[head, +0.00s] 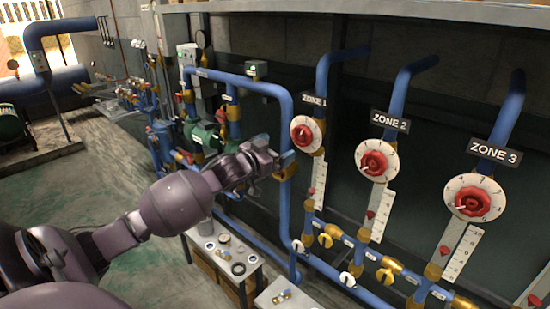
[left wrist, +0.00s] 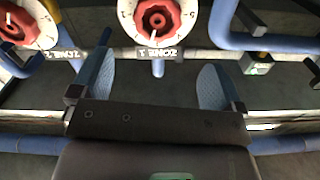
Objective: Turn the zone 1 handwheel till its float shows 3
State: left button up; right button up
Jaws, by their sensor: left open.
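The zone 1 handwheel (head: 302,134) is red with a white pointer on a white numbered dial, on a blue pipe below the ZONE 1 sign (head: 313,101). It also shows upside down at the top middle of the left wrist view (left wrist: 157,17). Below the dial is the white zone 1 scale (head: 319,180) with a small red float (head: 311,191) low on it; its marks are too small to read. My left gripper (head: 284,163) is just left of and below the dial, apart from the wheel. Its fingers are spread and empty in the left wrist view (left wrist: 154,72). My right gripper is not in view.
The zone 2 handwheel (head: 374,163) and zone 3 handwheel (head: 470,202) stand to the right with their own scales. A blue pipe (head: 289,120) runs beside my gripper. Yellow valves (head: 325,240) line the low pipe. A small table (head: 222,250) with parts is below my arm.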

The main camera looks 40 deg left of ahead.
aim_at(300, 137)
pick_arm(q)
jog(key=w+b, duration=0.1)
jog(key=w, duration=0.1)
jog(key=w+n+b, duration=0.1)
jog(key=w, duration=0.1)
jog(key=w+d+n+b, duration=0.1)
jog(key=w, duration=0.1)
jog(key=shift+w+f, duration=0.15)
jog(key=shift+w, duration=0.15)
jog(key=shift+w+f+b, duration=0.1)
jog(key=shift+w+b, duration=0.65)
jog(key=shift+w, duration=0.4)
jog(key=c, duration=0.9)
jog(key=shift+r+n+p, duration=0.2)
jog(key=shift+n+p, duration=0.2)
jog(key=shift+p, duration=0.3)
jog(key=shift+n+p, duration=0.55)
jog(key=shift+n, duration=0.15)
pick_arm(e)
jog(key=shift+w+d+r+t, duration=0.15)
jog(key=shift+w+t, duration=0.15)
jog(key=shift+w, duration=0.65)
